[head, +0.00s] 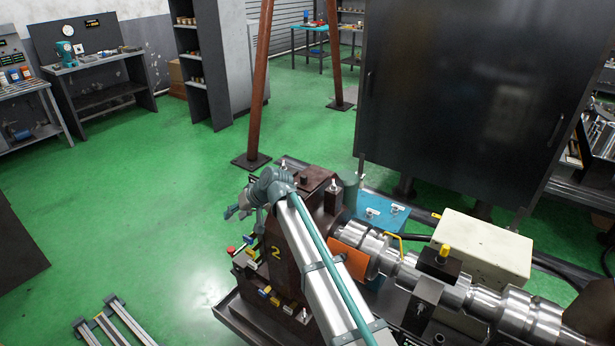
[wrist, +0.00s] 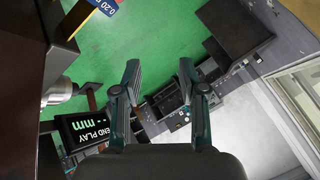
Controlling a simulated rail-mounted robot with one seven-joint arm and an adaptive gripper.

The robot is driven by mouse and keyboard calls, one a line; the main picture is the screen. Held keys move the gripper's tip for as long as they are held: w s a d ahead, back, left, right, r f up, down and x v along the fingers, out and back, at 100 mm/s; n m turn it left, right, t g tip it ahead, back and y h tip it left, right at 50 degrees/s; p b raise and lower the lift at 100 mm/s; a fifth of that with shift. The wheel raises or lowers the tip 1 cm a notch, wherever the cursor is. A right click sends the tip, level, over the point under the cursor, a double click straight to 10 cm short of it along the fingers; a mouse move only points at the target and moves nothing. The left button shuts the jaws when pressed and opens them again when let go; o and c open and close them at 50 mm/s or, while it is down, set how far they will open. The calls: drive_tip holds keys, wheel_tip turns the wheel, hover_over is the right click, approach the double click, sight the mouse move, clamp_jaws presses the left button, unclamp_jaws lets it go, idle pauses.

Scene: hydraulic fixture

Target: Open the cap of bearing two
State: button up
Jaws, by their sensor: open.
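The bearing two housing is a dark brown block marked with a yellow 2 (head: 276,252), in the lower middle of the head view. Its top, which looks like the cap (head: 318,180), carries bolts or studs and appears seated on the block. My arm crosses in front and hides part of the housing. My gripper (head: 234,211) is at the left of the block's top, small and partly hidden by the wrist. In the wrist view my gripper (wrist: 160,75) is open and empty, with green floor between its fingers. I cannot pick out the cap in the wrist view.
A silver shaft (head: 460,292) with an orange band (head: 348,258) runs right from the housing. A cream box (head: 482,245) stands behind it, and a dark cabinet (head: 455,95) further back. An END PLAY display (wrist: 88,130) is left of the fingers.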

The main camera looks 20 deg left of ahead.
drive_tip(key=w+d+r+n+h, duration=0.2)
drive_tip(key=w+d+r+n, duration=0.1)
drive_tip(key=w+d+r, duration=0.55)
drive_tip(key=n+t+h, duration=0.1)
drive_tip(key=n+h, duration=0.1)
drive_tip(key=n, duration=0.1)
approach(304, 176)
drive_tip(key=p+x, duration=0.4)
drive_tip(key=x, duration=0.5)
drive_tip(key=shift+c, duration=0.4)
clamp_jaws()
